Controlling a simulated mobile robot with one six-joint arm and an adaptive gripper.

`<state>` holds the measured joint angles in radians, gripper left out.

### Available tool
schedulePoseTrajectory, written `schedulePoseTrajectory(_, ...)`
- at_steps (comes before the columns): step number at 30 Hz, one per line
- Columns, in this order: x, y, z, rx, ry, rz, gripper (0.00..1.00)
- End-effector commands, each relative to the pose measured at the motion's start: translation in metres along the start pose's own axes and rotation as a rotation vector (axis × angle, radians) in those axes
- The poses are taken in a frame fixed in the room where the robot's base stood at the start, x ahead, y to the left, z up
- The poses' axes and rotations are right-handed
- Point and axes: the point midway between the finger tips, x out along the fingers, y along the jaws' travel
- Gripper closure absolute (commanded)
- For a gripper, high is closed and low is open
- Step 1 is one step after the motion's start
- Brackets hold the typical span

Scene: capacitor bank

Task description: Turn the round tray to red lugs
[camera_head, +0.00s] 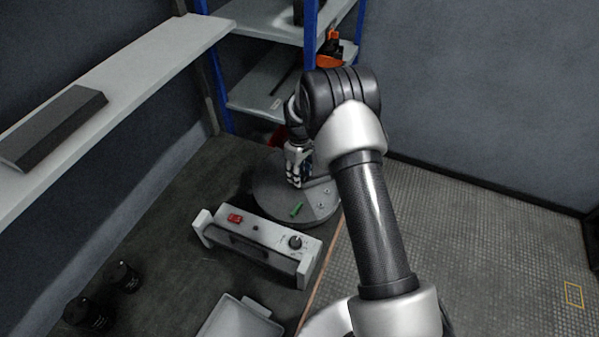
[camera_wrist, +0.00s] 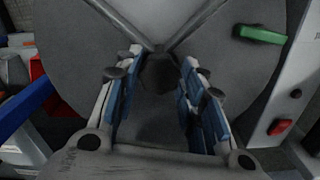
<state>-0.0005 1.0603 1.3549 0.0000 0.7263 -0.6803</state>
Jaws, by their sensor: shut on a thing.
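The round grey tray (camera_head: 265,198) lies on the dark bench, and thin raised dividers cross its top. In the wrist view the tray (camera_wrist: 85,55) fills the background, with two dividers meeting near its centre. My gripper (camera_head: 298,181) is over the tray. In the wrist view my gripper (camera_wrist: 161,62) has its blue-padded fingers on both sides of a dark grey upright piece (camera_wrist: 160,75) at the hub, shut on it. A green piece (camera_head: 296,209) lies on the tray's near part. Small metallic lugs (camera_head: 321,205) sit at the right. No red lugs can be made out on the tray.
A grey box with a red switch (camera_head: 235,218) and a black knob stands close in front of the tray. A shallow grey tray (camera_head: 240,318) and two black cylinders (camera_head: 125,277) are nearer. A blue-post shelf (camera_head: 265,95) rises behind; a long ledge (camera_head: 130,65) runs left.

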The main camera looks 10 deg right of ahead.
Motion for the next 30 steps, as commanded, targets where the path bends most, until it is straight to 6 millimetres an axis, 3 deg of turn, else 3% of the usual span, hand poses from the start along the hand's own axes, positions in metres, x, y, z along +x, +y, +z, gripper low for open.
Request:
schedulePoseTrajectory(14,0.0000,0.0002,0.0000,-0.069,0.000,0.000,1.00)
schedulePoseTrajectory(30,0.0000,0.0008,-0.0001,-0.327,0.000,0.000,1.00)
